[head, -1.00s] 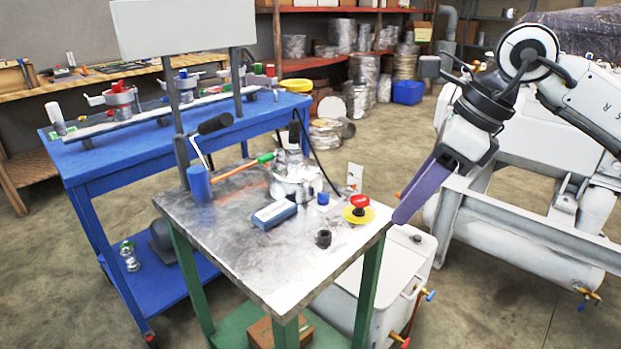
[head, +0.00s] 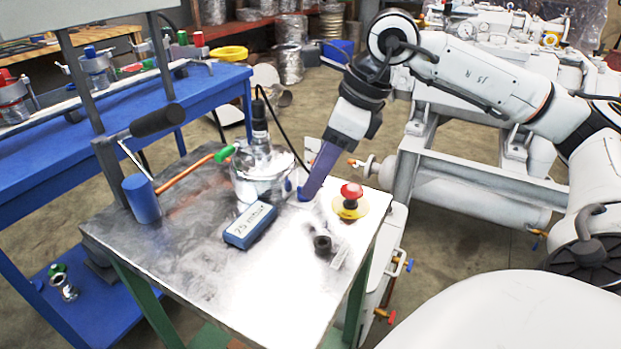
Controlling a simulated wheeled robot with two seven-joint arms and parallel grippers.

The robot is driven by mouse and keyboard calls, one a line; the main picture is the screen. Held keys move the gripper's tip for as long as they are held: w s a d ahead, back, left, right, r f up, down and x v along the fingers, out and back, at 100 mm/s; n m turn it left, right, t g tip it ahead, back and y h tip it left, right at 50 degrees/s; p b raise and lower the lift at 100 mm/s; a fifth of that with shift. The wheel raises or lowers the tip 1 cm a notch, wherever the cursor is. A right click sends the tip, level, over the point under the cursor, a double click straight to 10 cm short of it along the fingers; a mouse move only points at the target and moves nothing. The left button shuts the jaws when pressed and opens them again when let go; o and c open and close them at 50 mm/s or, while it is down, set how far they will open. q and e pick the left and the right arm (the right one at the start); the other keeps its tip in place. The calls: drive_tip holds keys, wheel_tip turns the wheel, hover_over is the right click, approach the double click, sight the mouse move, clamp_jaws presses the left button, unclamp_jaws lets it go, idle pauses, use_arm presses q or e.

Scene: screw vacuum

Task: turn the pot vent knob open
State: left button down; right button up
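The shiny metal pot (head: 258,182) stands on the metal-topped table, with a dark fitting (head: 259,120) and a black cable above it. A small blue knob (head: 302,195) is low at the pot's right side, partly hidden by my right gripper (head: 307,194). The gripper's purple fingers point down at this knob, and their tips overlap it in the picture. I cannot tell whether they touch it. The fingers show edge-on as one shape, so their gap is hidden. A green handle (head: 223,154) on an orange rod is left of the pot. My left gripper is out of view.
On the metal-topped table (head: 200,285) are a blue "25 mbar" box (head: 250,225), a red-and-yellow button (head: 350,202), a black fitting (head: 322,245) and a blue cylinder (head: 141,198). A blue bench (head: 40,150) stands left. White machinery stands right.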

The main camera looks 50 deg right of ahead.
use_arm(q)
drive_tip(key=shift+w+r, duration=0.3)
use_arm(e)
drive_tip(key=shift+x, duration=1.4)
clamp_jaws()
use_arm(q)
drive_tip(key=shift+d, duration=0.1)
